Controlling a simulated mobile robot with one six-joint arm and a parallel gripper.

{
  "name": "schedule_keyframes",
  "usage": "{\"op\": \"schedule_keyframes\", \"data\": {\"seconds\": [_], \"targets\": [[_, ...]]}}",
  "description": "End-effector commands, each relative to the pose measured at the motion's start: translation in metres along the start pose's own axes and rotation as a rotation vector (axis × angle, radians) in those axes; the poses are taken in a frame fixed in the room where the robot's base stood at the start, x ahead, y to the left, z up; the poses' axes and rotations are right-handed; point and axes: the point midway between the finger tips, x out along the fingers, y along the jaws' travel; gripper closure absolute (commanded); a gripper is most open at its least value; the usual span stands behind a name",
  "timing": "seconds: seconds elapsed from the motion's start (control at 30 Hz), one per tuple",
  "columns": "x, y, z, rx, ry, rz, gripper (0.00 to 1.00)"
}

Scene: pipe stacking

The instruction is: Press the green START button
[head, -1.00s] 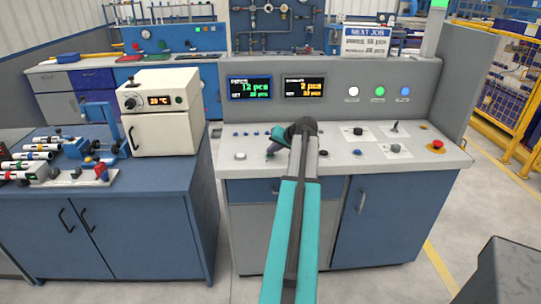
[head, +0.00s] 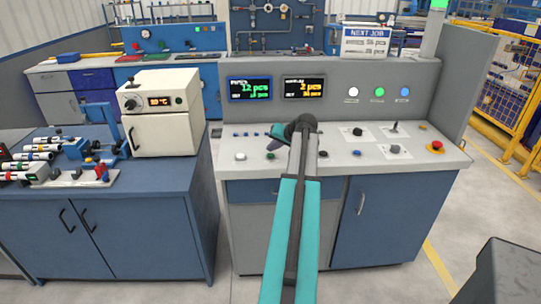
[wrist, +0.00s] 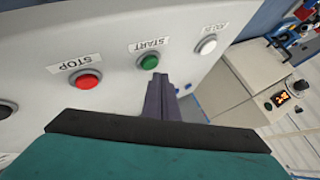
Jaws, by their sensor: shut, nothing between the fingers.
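The green START button (wrist: 149,61) sits on the grey panel, with its START label beside it in the wrist view. It shows as a small dark green spot in the head view (head: 271,156). My gripper (wrist: 157,80) is shut and empty. Its dark fingertips are close beside the button in the wrist view, and the button's face is uncovered. In the head view my gripper (head: 270,143) is over the left part of the console top, just above the button. The fingertips look clear of the button.
A red STOP button (wrist: 86,80) and a white button (wrist: 207,45) flank the green one. The console (head: 410,160) also carries knobs and a red emergency button (head: 437,146). An upright panel with two displays stands behind. A cream oven (head: 160,115) is on the left bench.

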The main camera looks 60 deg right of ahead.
Motion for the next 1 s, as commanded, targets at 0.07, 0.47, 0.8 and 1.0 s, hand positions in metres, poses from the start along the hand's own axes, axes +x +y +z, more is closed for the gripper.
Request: {"op": "schedule_keyframes", "data": {"seconds": [0.07,0.47,0.8,1.0], "targets": [[0.000,0.000,0.000,0.000,0.000,0.000,1.00],[-0.010,-0.008,-0.008,-0.001,0.001,0.000,1.00],[-0.026,-0.019,-0.019,-0.001,0.001,-0.001,1.00],[-0.033,-0.025,-0.025,-0.001,0.001,-0.001,1.00]]}}
